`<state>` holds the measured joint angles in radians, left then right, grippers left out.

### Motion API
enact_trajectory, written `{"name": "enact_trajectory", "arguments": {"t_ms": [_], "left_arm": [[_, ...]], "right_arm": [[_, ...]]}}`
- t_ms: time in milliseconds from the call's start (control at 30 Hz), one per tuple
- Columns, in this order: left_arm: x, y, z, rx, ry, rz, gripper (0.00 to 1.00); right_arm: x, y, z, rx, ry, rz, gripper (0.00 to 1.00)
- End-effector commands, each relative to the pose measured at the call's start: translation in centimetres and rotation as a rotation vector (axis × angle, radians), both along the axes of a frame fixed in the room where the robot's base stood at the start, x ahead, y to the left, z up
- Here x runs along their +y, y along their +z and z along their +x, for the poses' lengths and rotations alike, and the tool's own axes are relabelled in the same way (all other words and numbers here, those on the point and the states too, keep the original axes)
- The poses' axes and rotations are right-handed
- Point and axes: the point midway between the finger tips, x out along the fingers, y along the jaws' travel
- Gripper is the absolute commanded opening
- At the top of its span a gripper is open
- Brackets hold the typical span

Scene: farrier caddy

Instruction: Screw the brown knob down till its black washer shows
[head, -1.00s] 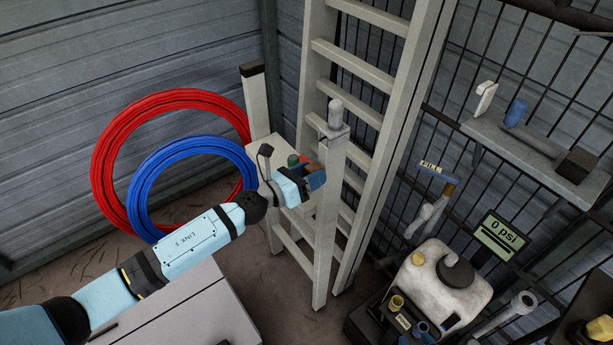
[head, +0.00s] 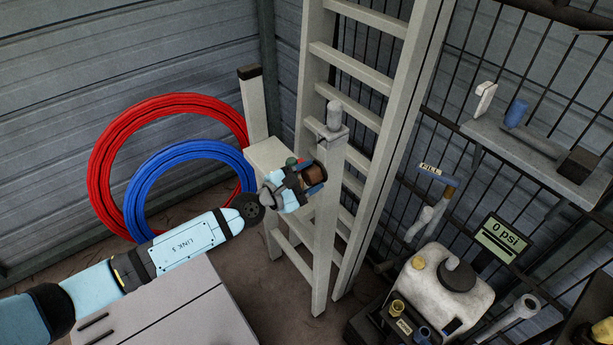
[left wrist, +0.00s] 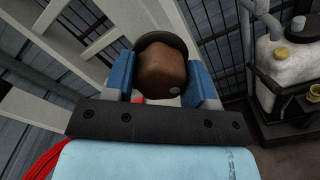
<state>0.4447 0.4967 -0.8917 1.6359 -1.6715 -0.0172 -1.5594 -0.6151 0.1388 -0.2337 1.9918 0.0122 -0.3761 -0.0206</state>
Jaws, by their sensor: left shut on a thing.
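The brown knob (head: 314,172) shows in the head view at the front of my left gripper (head: 318,178), in front of the pale post of the stand. In the left wrist view the brown knob (left wrist: 162,73) sits between the two blue fingers of my left gripper (left wrist: 162,80), which are shut on it. A dark round rim (left wrist: 161,40) shows behind the knob's upper edge; I cannot tell whether it is the black washer. My right gripper is in neither view.
A pale ladder (head: 360,62) stands behind the post. Red hose (head: 101,165) and blue hose (head: 135,200) coils lean on the left wall. A white tank (head: 440,290), a 0 psi display (head: 497,241) and a shelf (head: 545,150) are to the right.

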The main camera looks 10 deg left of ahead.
Motion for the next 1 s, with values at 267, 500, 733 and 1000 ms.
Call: {"name": "enact_trajectory", "arguments": {"t_ms": [267, 500, 733, 1000], "left_arm": [[0.0, 0.1, 0.1, 0.000, 0.000, -0.004, 0.68], [0.1, 0.0, 0.0, 0.002, 0.000, -0.004, 0.68], [1.2, 0.0, -1.2, 0.003, 0.001, -0.004, 0.68], [2.8, -0.1, -2.7, 0.002, 0.001, -0.003, 0.68]], "right_arm": [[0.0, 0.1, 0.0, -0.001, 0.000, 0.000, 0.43], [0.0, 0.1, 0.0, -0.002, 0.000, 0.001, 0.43], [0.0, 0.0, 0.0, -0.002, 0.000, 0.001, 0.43], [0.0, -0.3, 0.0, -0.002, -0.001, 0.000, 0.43]]}}
